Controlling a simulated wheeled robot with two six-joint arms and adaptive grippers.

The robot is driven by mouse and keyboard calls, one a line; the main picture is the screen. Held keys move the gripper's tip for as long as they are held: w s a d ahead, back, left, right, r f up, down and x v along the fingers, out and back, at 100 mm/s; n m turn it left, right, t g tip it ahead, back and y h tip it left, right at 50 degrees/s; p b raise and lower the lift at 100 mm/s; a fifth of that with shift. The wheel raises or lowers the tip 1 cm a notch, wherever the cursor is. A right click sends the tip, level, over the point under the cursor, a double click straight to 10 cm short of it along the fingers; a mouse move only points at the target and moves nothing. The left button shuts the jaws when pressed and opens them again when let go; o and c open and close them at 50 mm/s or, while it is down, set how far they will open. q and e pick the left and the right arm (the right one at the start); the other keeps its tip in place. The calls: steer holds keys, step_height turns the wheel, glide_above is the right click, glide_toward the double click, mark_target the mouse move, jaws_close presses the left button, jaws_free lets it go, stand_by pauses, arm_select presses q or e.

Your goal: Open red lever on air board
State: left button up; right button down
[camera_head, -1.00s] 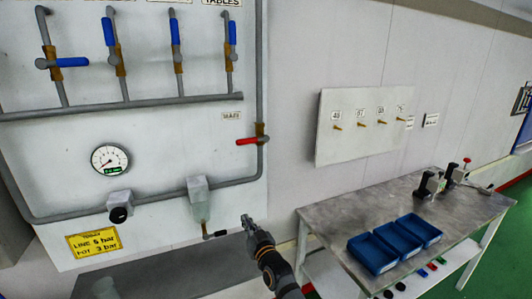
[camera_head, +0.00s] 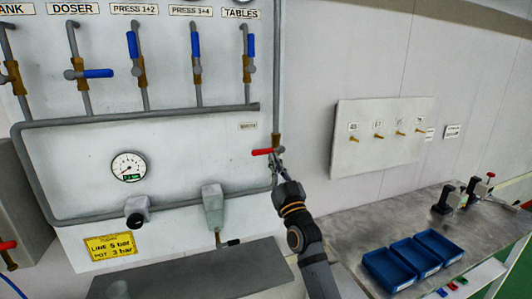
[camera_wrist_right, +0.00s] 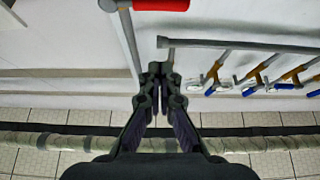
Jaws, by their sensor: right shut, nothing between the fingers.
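The red lever (camera_head: 262,151) is on the upright pipe at the right side of the air board (camera_head: 180,135). It lies level, pointing left from its brass valve (camera_head: 276,141), across the line of the pipe. My right gripper (camera_head: 275,161) is shut and empty, with its tips just below the lever by the valve. In the right wrist view the lever (camera_wrist_right: 160,5) is at the top edge, apart in the picture from the shut fingertips (camera_wrist_right: 161,70). I cannot tell whether they touch it. My left gripper is out of view.
Blue-handled valves (camera_head: 98,73) line the top of the board, with a pressure gauge (camera_head: 128,167) below. A grey ledge (camera_head: 195,272) sticks out under the board. A metal table (camera_head: 357,232) with blue bins (camera_head: 388,268) stands to the right. A peg panel (camera_head: 380,160) hangs on the wall.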

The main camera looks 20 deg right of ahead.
mark_target(266, 152)
steer(key=shift+w+a+r+b, duration=0.1)
steer(key=shift+w+b, duration=1.2)
steer(key=shift+w, duration=0.75)
steer(key=shift+w+a+b, duration=0.1)
steer(key=shift+w+b, duration=1.15)
steer(key=shift+w, duration=0.8)
